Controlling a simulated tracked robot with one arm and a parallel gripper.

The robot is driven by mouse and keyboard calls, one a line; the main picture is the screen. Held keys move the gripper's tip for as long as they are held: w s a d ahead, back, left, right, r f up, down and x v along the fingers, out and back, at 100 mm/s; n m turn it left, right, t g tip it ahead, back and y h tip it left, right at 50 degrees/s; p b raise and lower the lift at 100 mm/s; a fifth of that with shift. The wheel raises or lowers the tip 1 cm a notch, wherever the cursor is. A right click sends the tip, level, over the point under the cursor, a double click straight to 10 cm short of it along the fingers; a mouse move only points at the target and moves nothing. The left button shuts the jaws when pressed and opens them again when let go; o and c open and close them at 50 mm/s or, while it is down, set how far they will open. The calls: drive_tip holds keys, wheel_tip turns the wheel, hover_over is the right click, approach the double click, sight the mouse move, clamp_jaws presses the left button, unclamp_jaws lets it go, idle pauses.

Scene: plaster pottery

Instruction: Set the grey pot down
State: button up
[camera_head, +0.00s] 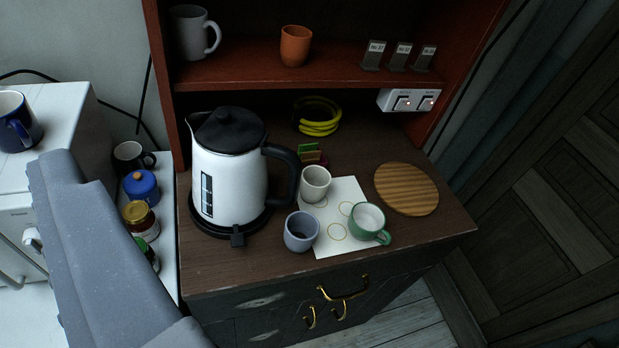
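A small blue-grey pot (301,231) without a visible handle stands upright on the dark wooden counter, at the left edge of a white paper sheet (330,244) printed with rings. No gripper is touching it. A pale grey-white pot (315,184) stands behind it at the sheet's upper left corner. A green cup (368,223) with a pale inside stands on the sheet's right part. My gripper is not in view.
A white kettle (227,174) stands on the counter left of the pots. A round wooden board (406,189) lies at the right. A grey mug (192,33) and an orange cup (295,46) stand on the shelf above. Jars (140,217) stand left of the counter.

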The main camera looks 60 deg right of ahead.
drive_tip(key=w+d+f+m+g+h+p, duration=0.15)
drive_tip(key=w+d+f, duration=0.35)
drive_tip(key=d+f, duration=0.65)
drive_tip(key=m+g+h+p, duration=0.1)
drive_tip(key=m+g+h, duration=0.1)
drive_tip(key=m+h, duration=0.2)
approach(297, 218)
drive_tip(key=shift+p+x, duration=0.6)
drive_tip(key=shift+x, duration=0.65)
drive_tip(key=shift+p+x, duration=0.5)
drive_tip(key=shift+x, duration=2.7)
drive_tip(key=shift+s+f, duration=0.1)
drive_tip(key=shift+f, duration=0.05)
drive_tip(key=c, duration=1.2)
